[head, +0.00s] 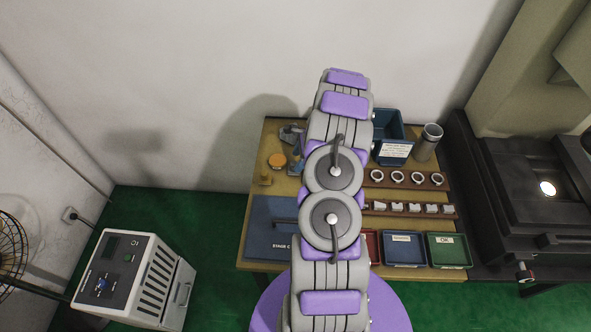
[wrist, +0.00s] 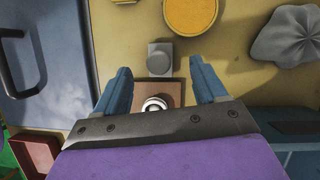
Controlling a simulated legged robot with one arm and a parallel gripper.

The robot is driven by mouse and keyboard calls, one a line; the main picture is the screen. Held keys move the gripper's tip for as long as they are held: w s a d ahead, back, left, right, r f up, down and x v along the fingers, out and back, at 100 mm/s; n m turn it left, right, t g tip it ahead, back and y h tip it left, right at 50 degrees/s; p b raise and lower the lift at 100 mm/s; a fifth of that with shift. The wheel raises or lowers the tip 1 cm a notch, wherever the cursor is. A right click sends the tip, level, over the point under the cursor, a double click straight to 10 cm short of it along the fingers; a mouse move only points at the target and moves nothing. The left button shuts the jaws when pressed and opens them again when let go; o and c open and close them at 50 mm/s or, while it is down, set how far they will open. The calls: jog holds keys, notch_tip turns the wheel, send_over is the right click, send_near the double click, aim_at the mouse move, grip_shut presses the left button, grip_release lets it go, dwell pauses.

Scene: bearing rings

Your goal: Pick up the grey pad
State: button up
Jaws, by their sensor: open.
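The grey pad (wrist: 160,58) is a small grey square block on the tan table top, seen in the wrist view. My gripper (wrist: 160,65) is open, with one blue finger on each side of the pad and a gap to each. Nothing is held between the fingers. How high the fingertips are above the table is hard to tell. In the head view my arm hides the pad, and only a bit of a blue finger (head: 295,167) shows beside the arm.
A yellow disc (wrist: 191,12) lies just beyond the pad; a crumpled grey cloth (wrist: 288,36) is right of it. A brown block with a metal ring (wrist: 154,104) lies near the gripper's palm. The blue stage mat (wrist: 45,65) is left. Bearing rings (head: 417,178) and trays (head: 447,250) stand right.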

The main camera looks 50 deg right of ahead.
aim_at(294, 166)
jog(key=shift+a+f, duration=0.2)
jog(key=shift+a, duration=0.15)
jog(key=b+x, duration=0.1)
jog(key=x, duration=0.1)
jog(key=b+x, duration=0.1)
jog(key=x, duration=0.1)
jog(key=shift+d+f, duration=0.2)
jog(key=shift+f, duration=0.05)
jog(key=shift+w+d+f, duration=0.1)
jog(key=shift+d+f, duration=0.1)
jog(key=shift+d, duration=0.2)
jog(key=shift+a+r, duration=0.2)
jog(key=shift+a, duration=0.3)
jog(key=c, duration=0.6)
jog(key=shift+d+f, duration=0.1)
jog(key=shift+d, duration=0.15)
jog(key=c, duration=0.6)
